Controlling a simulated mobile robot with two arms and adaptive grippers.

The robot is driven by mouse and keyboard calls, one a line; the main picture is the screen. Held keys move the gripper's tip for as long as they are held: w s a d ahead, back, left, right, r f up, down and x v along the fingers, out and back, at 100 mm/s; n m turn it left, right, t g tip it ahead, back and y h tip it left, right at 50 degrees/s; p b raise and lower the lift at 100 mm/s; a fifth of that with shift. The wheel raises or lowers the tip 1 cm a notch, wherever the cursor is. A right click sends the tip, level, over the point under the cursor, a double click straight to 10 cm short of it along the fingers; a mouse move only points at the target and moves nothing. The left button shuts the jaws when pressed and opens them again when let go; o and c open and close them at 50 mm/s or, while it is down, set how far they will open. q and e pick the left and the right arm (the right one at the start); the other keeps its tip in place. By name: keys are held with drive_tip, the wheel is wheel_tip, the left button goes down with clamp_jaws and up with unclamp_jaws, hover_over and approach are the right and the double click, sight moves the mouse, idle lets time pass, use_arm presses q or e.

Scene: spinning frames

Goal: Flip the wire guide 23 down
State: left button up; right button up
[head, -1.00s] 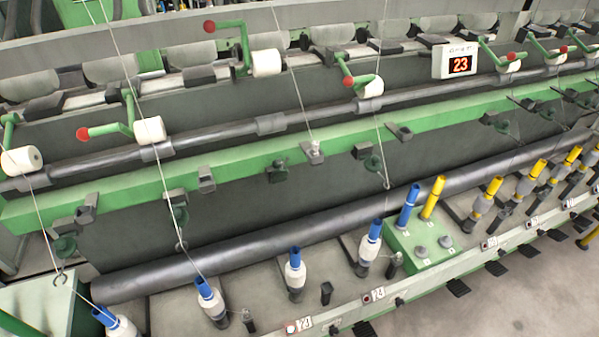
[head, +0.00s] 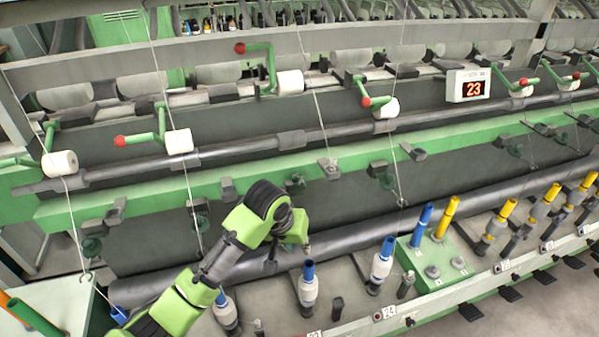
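The likely wire guide 23 (head: 295,185) is a small dark green piece on the green rail, above the bobbin (head: 308,290) near the 23 label. No hanging wire hook shows below it, unlike its neighbours (head: 387,178) and (head: 198,222). My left gripper (head: 305,243) is in front of the machine, below and close to this guide. Its fingers are small and partly hidden by its own wrist, so I cannot tell whether they are open. I see nothing held in it. My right gripper is not in view.
A display (head: 468,88) reads 23. Red-tipped green levers with white rollers (head: 179,141) line the upper bar. Threads run down past the rail. A green box (head: 418,262) with blue and yellow tubes stands to the right; blue-topped bobbins stand along the front.

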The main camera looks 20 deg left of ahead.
use_arm(q)
drive_tip(key=w+a+r+n+y, duration=0.15)
drive_tip(key=w+r, duration=0.25)
drive_tip(key=r, duration=0.9)
drive_tip(key=w+a+r+n, duration=0.2)
drive_tip(key=w+r, duration=0.1)
drive_tip(key=r, duration=0.9)
approach(295, 178)
drive_tip(key=f+b, duration=0.1)
drive_tip(key=f, duration=0.1)
drive_tip(key=w+f, duration=0.1)
drive_tip(key=shift+f+t+b, duration=0.3)
drive_tip(key=shift+f+b, duration=0.05)
drive_tip(key=shift+f, duration=0.05)
drive_tip(key=shift+w+f+p, duration=0.2)
drive_tip(key=shift+w+p, duration=0.15)
drive_tip(key=shift+p, duration=0.4)
drive_tip(key=p+x, duration=0.1)
drive_tip(key=x, duration=0.2)
drive_tip(key=shift+w+a+f, duration=0.2)
drive_tip(key=shift+f, duration=0.4)
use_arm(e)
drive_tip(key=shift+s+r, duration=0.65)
use_arm(q)
drive_tip(key=shift+d, duration=0.1)
